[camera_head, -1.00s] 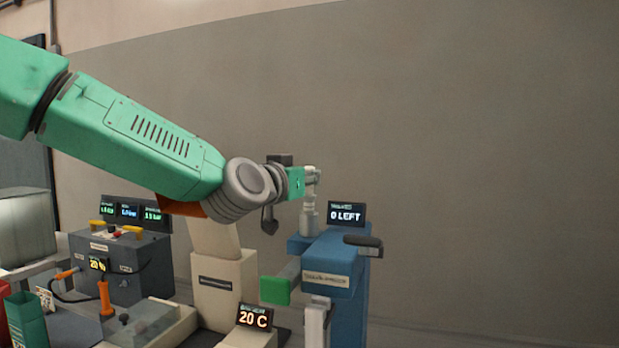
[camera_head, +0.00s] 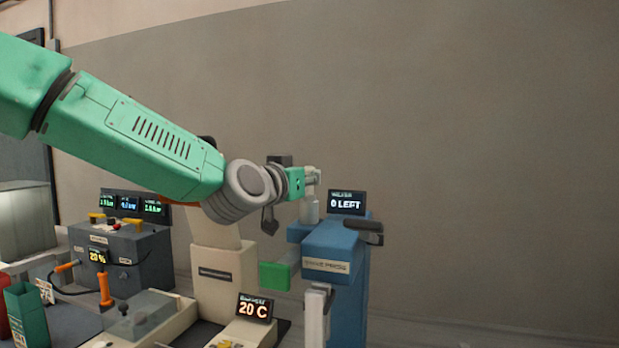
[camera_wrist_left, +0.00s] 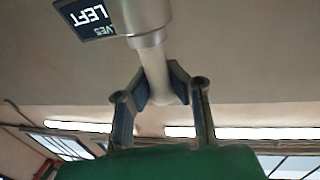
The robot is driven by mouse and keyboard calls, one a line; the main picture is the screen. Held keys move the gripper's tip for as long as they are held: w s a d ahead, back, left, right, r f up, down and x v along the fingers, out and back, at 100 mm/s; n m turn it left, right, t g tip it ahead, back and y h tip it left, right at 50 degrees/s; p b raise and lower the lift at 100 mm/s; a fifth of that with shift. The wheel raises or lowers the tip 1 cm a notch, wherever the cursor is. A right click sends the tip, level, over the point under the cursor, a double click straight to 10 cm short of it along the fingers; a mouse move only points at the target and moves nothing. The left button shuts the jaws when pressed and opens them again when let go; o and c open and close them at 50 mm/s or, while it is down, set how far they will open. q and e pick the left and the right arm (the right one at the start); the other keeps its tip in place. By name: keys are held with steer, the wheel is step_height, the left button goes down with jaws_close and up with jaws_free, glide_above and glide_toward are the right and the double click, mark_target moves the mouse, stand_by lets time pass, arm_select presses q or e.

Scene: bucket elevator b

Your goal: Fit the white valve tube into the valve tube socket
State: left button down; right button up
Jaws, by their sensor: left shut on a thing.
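My left gripper (camera_head: 308,180) is shut on the white valve tube, above the blue machine. In the left wrist view the white tube (camera_wrist_left: 157,68) sits between both fingers. Its far end meets a wider silver-grey cylinder with a collar (camera_wrist_left: 148,38). In the head view a pale upright cylinder (camera_head: 309,211) stands on top of the blue machine (camera_head: 334,240), just under the fingers; it looks like the socket. The tube and this cylinder look roughly in line. How deep the tube sits in it, I cannot tell. My right gripper is not in view.
A display reading "0 LEFT" (camera_head: 346,203) stands close right of the cylinder. A dark handle (camera_head: 363,239) and a green block (camera_head: 274,275) stick out from the machine.

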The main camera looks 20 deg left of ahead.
arm_select(q)
steer(key=shift+f, duration=0.15)
steer(key=c, duration=1.6)
jaws_free()
steer(key=shift+o, duration=0.2)
steer(key=shift+f, duration=0.1)
steer(key=shift+s, duration=0.1)
steer(key=v, duration=1.1)
steer(key=shift+s+a, duration=0.2)
steer(key=shift+s, duration=0.2)
